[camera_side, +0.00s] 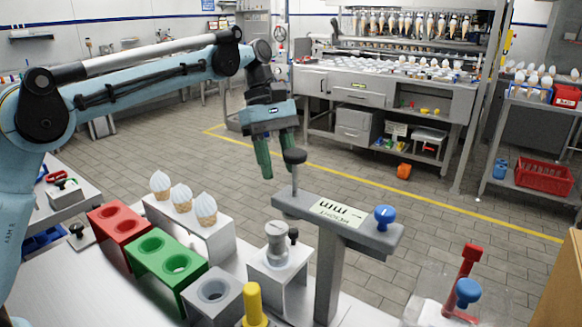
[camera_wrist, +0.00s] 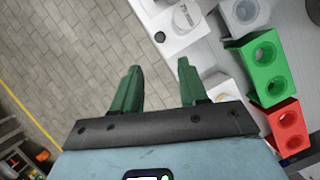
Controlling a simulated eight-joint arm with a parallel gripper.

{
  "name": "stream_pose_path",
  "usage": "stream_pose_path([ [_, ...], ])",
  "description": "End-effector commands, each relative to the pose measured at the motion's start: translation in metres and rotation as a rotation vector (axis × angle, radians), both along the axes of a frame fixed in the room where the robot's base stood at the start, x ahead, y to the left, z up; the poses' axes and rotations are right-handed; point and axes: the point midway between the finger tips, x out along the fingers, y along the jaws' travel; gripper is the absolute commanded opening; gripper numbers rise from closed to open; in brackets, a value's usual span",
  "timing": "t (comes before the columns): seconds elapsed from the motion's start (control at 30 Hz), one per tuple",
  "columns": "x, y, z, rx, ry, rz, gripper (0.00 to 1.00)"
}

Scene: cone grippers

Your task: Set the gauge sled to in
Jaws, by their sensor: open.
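The height gauge (camera_side: 335,208) is a grey beam on a post at the front of the bench, with a "HEIGHT mm" plate, a blue knob (camera_side: 385,214) and a black-topped rod (camera_side: 294,172). Below the beam's left end, a pale block (camera_side: 280,275) carries a grey round piece (camera_side: 277,240) with a small dark knob (camera_side: 293,234), apparently the gauge sled. The block also shows in the wrist view (camera_wrist: 178,38). Whether the sled is in or out I cannot tell. My gripper (camera_side: 277,165) is open and empty, high behind the gauge; its green fingers show in the wrist view (camera_wrist: 159,64).
Left of the gauge stand a grey socket block (camera_side: 213,295), a green two-hole holder (camera_side: 165,255) and a red one (camera_side: 118,225). Cones (camera_side: 183,198) stand on a white rack behind. A yellow post (camera_side: 254,303) and a red lever (camera_side: 468,265) rise in front.

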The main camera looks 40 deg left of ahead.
Motion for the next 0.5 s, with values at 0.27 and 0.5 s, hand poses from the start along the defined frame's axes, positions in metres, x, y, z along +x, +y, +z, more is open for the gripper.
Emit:
stream_pose_path([
  [0.27,0.0034,-0.0017,0.0003,-0.047,-0.114,-0.339,0.48],
  [0.5,0.0074,-0.0038,0.0011,-0.133,-0.289,-0.874,0.48],
])
